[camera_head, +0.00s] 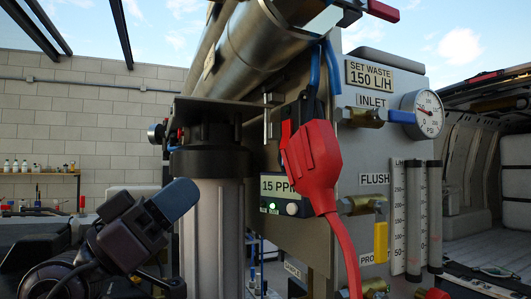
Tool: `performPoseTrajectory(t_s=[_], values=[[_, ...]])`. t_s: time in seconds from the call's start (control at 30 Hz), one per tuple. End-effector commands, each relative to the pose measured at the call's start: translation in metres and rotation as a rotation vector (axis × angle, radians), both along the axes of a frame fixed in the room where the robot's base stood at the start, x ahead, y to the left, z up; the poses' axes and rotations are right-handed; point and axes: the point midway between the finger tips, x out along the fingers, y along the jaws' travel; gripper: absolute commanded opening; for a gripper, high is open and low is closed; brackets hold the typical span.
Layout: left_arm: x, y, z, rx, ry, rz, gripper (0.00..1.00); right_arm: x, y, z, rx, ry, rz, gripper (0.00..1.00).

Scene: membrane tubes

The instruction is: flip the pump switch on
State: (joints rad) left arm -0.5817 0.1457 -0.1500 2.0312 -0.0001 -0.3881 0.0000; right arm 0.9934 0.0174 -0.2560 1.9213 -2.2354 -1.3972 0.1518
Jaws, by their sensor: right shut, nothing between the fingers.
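No part in view is labelled as the pump switch. A black housing (307,109) with a red part at its left edge sits on the grey panel (345,150), and I cannot tell whether that red part is the switch. A large red plug (313,155) hangs in front of it and hides part of it.
A red cable (345,250) runs down from the plug. A meter reading 15 PPM (280,187) has a lit green lamp. Brass valves (362,118), a pressure gauge (422,115) and clear flow tubes (414,215) are at right. A filter housing (213,225) stands left of the meter.

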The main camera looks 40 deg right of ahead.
Motion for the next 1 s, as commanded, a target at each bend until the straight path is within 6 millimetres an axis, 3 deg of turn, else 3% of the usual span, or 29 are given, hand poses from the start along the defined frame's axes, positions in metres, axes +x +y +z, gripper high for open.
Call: performPoseTrajectory(t_s=[0.27,0.77,1.0], values=[[0.002,0.0,0.007,0.0,-0.009,0.0,0.43,-0.004,-0.012,0.012,0.0,-0.002,0.0,0.0],[-0.007,0.003,0.021,-0.001,-0.003,0.011,0.43,-0.02,-0.078,0.065,0.0,-0.004,-0.001,0.0],[-0.007,0.003,0.029,-0.002,-0.008,0.014,0.43,-0.026,-0.106,0.059,0.0,0.002,0.0,0.0]])
